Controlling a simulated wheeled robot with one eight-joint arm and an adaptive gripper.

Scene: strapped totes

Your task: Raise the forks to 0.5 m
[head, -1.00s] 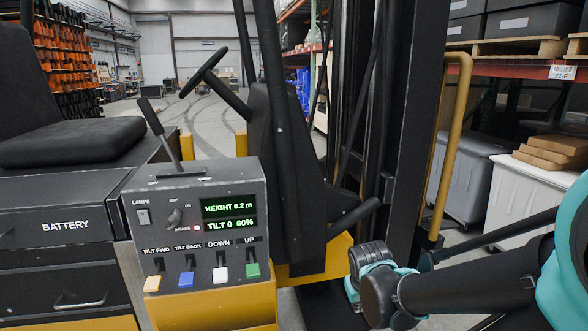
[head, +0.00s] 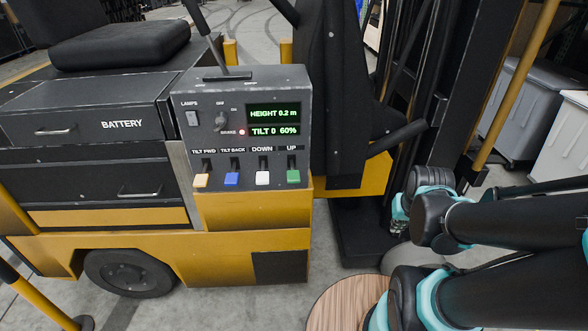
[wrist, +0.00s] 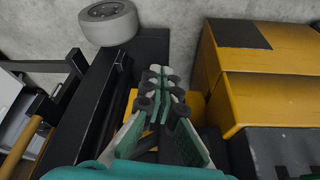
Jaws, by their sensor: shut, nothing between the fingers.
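The control panel (head: 243,128) of a yellow forklift faces me in the head view. Its display (head: 273,120) reads HEIGHT 0.2 m and TILT 0 60%. Below it are the yellow TILT FWD lever (head: 202,178), blue TILT BACK lever (head: 232,178), white DOWN lever (head: 263,177) and green UP lever (head: 293,176). My gripper (wrist: 160,78) is shut and empty in the wrist view, above the forklift's side and touching nothing that I can make out. In the head view only my arm shows clearly, right of the panel. I cannot make out the forks.
The panel also has a LAMPS switch (head: 192,118), an OFF/ON knob (head: 222,120) and a lit red BRAKE light (head: 242,132). The dark mast (head: 440,80) stands to the right. A yellow post (head: 42,297) is at lower left, and a round wooden top (head: 345,301) is in front.

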